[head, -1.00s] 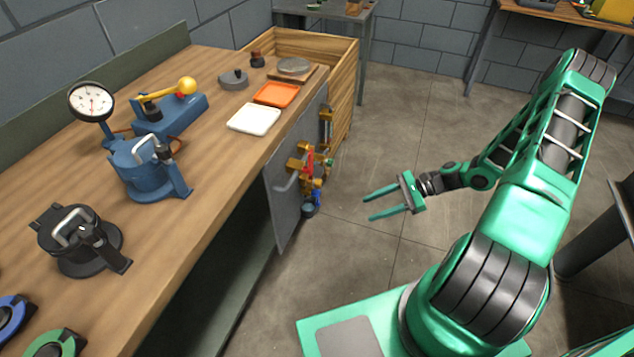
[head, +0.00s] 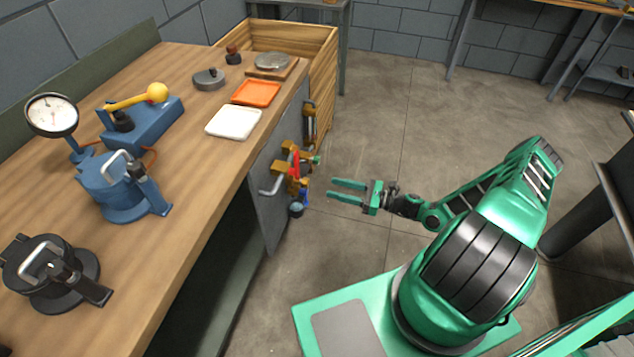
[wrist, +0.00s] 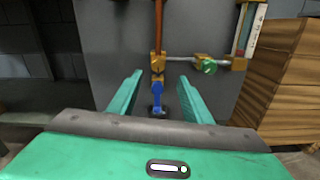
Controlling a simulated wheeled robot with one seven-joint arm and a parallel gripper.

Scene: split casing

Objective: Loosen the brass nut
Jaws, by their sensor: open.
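Brass fittings (head: 281,167) sit on the pipework of a grey upright panel at the bench's end, with red, green and blue parts among them. In the wrist view a brass fitting (wrist: 157,62) sits below a copper-red pipe and above a blue part (wrist: 157,92). Another brass piece (wrist: 238,63) is to the right, beyond a green knob (wrist: 208,67). I cannot tell which brass piece is the nut. My gripper (head: 331,189) is open and empty, in front of the panel and apart from the fittings. Its two fingers (wrist: 160,77) frame the blue part in the wrist view.
The grey panel (head: 268,205) closes the end of the wooden bench (head: 190,165). A wooden crate (head: 322,70) stands just behind it. White (head: 234,122) and orange (head: 256,92) trays lie on the bench. The floor around my gripper is clear.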

